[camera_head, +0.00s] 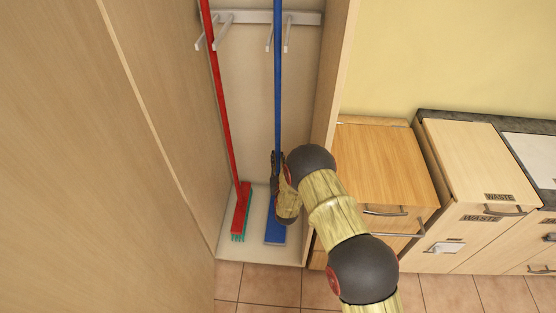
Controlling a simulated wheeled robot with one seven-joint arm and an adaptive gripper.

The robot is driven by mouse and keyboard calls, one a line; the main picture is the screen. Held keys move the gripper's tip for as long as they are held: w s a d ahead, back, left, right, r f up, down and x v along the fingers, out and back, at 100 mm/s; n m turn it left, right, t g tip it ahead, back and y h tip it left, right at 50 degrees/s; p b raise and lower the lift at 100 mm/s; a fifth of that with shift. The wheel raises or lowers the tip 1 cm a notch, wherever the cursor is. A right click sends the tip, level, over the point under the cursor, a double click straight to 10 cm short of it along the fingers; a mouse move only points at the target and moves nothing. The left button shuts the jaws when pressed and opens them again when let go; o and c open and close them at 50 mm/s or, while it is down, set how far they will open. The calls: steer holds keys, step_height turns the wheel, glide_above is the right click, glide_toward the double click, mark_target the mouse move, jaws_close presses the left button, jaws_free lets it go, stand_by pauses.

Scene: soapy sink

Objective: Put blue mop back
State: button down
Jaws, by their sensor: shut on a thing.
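The blue mop (277,90) stands nearly upright inside the tall narrow closet (257,165), with its flat blue head (275,232) low over the closet floor. I cannot tell whether the head touches the floor. My gripper (279,172) is shut on the blue handle, at its lower part, above the head. The gripper and my arm hide part of the handle and head. The handle's top runs out of the picture. It passes in front of the white hook rack (262,17), between the right pair of prongs; whether it rests in them is unclear.
A red broom (220,100) with a green-bristled head leans at the closet's left, its handle near the left prongs. The closet's side walls are close on both sides. A wooden drawer cabinet (385,160) and waste cabinets (478,165) stand to the right. Tiled floor lies in front.

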steer(key=c, duration=2.1)
jaws_free()
steer(key=shift+f, duration=0.1)
steer(key=shift+c, duration=0.2)
steer(key=o, duration=0.4)
steer(key=shift+f, duration=0.15)
steer(key=s+p, duration=0.1)
steer(key=s, duration=0.1)
steer(key=s+d+p, duration=0.1)
steer(key=s, duration=0.2)
steer(key=s+p, duration=0.1)
steer(key=s, duration=0.1)
steer(key=shift+s+d+f, duration=0.2)
steer(key=shift+s+f, duration=0.05)
steer(key=shift+s, duration=0.1)
